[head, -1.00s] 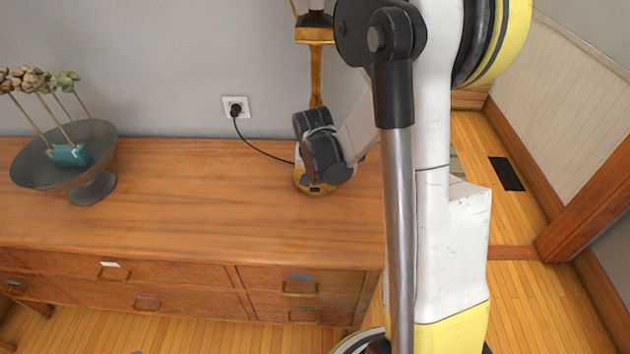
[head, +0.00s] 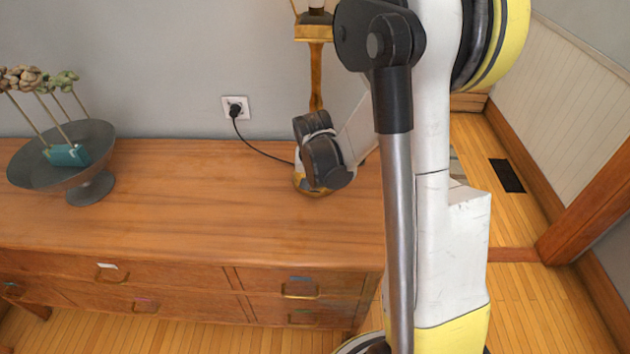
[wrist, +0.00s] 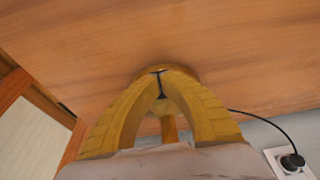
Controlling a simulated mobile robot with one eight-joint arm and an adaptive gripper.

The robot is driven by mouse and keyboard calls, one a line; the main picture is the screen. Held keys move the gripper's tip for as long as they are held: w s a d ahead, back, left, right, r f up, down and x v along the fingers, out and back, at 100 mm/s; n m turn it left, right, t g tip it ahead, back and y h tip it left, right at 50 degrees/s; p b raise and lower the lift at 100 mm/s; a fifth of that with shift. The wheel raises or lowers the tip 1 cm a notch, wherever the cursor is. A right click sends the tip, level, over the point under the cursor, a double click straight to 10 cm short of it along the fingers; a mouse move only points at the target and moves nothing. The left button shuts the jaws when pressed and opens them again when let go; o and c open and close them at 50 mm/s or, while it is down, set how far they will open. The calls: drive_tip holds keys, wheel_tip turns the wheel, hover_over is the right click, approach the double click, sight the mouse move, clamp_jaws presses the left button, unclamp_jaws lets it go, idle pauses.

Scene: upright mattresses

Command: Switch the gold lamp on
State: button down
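The gold lamp (head: 316,75) stands upright on the wooden cabinet, near the wall. Its top is cut off by the picture edge. Its round base (head: 299,184) is largely hidden behind my dark wrist. In the wrist view my gripper (wrist: 160,72) has two yellow fingers that converge, their tips together at a thin dark line. The tips lie over the lamp's base, and the lamp's gold stem (wrist: 169,129) shows between the lower parts of the fingers. I cannot tell whether the tips touch the base. My gripper's fingers are hidden in the head view. No lit bulb is visible.
A black cord (head: 262,153) runs from the lamp to a wall socket (head: 236,108). A grey bowl (head: 95,140) with stick decorations stands at the left of the cabinet top (head: 200,220). The cabinet's middle is clear. Open floor lies to the right.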

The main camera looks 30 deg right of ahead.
drive_tip(key=shift+r+p, duration=1.75)
drive_tip(key=shift+r, duration=0.75)
drive_tip(key=s+a+r+n+t+b, duration=0.2)
drive_tip(key=s+a+r+n, duration=0.2)
drive_tip(key=s+a+r, duration=0.6)
drive_tip(key=s+a+r+n+t+y+b, duration=0.1)
drive_tip(key=s+a+r+n+t+y, duration=0.1)
drive_tip(key=s+a, duration=0.3)
drive_tip(key=shift+s+r+n, duration=0.4)
drive_tip(key=shift+s+r, duration=0.45)
drive_tip(key=shift+s, duration=0.25)
